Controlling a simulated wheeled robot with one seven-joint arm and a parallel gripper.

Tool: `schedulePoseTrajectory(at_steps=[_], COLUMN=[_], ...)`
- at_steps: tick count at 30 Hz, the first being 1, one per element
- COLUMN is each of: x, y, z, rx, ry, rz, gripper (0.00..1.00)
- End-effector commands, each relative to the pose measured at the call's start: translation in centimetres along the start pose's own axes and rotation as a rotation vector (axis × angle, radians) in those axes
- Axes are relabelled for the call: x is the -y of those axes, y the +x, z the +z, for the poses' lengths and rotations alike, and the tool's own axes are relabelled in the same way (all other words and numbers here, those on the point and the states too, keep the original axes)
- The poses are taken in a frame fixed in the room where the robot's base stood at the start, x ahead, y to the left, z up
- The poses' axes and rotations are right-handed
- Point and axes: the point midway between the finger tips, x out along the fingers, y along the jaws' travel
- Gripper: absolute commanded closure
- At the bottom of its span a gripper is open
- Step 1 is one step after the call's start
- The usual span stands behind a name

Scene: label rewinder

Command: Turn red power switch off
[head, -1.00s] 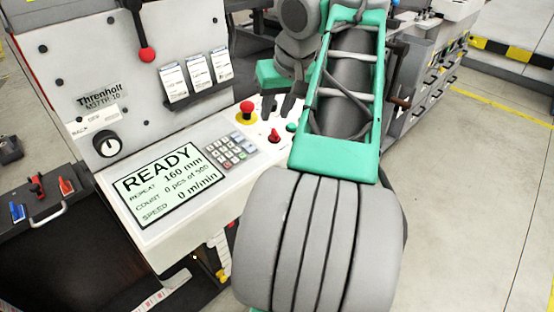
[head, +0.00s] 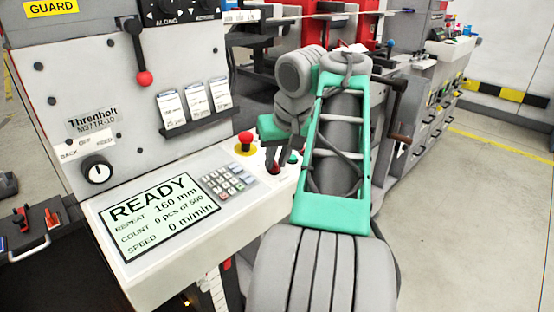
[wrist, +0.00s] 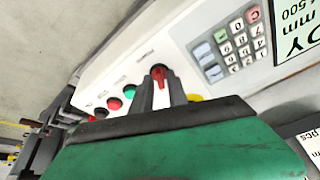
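The red power switch (wrist: 159,73) is a small red lever on the white control panel. In the wrist view it shows between the two dark fingers of my gripper (wrist: 162,92). The fingers stand apart, one on each side of the lever, with a narrow gap; I cannot tell whether they touch it. In the head view my gripper (head: 279,163) reaches down to the panel right of the keypad, and its fingers mostly hide the switch.
A red mushroom button on a yellow base (head: 245,142) stands close left of my gripper. Green (wrist: 129,91) and red (wrist: 113,103) buttons lie beside the switch. The keypad (head: 228,185) and a display reading READY (head: 158,215) are further left.

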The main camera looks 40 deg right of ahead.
Motion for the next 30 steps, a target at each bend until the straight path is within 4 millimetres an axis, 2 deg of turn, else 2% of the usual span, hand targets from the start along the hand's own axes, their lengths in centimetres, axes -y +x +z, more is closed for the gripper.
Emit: schedulePoseTrajectory(at_steps=[1, 7, 23, 30], x=[0.00, 0.01, 0.01, -0.03], y=[0.00, 0.00, -0.02, -0.22], z=[0.00, 0.01, 0.00, -0.05], rx=[0.000, 0.000, 0.000, 0.001], ry=[0.000, 0.000, -0.006, -0.071], rz=[0.000, 0.000, -0.002, -0.019], gripper=[0.85, 1.00, 1.00, 1.00])
